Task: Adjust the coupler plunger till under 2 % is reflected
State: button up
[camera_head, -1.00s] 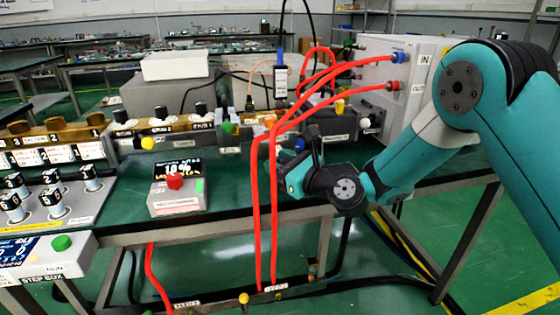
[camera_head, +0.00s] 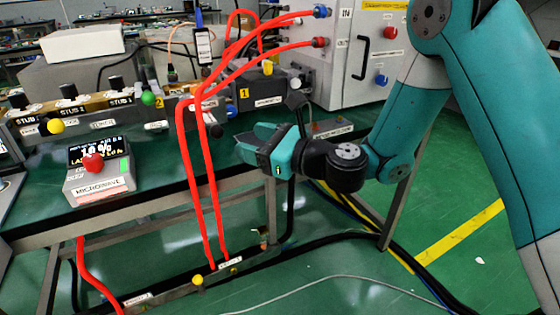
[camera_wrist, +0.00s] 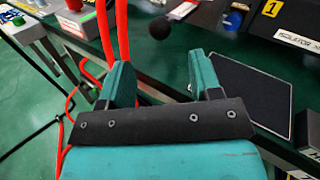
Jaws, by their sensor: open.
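I cannot read a label that says coupler, so I cannot tell for sure which part is the plunger. A black ball knob (camera_head: 216,130) sticks out at the front of the waveguide row, behind the red hoses. It also shows in the wrist view (camera_wrist: 160,27), beyond the fingertips. A meter box (camera_head: 100,185) labelled MICROWAVE has a lit display (camera_head: 96,149) with figures too blurred to read surely, and a red button (camera_head: 93,163). My gripper (camera_head: 250,142) is open and empty, right of the black knob and apart from it; its fingers show in the wrist view (camera_wrist: 158,68).
Red hoses (camera_head: 192,180) hang down left of my gripper, close to it. A yellow knob (camera_head: 56,126), a green knob (camera_head: 148,97) and a white knob (camera_head: 295,84) stand along the row. A white cabinet (camera_head: 340,75) stands behind right. Open floor lies at front right.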

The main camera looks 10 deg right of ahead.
jog(key=shift+b+v, duration=2.1)
jog(key=shift+v, duration=0.75)
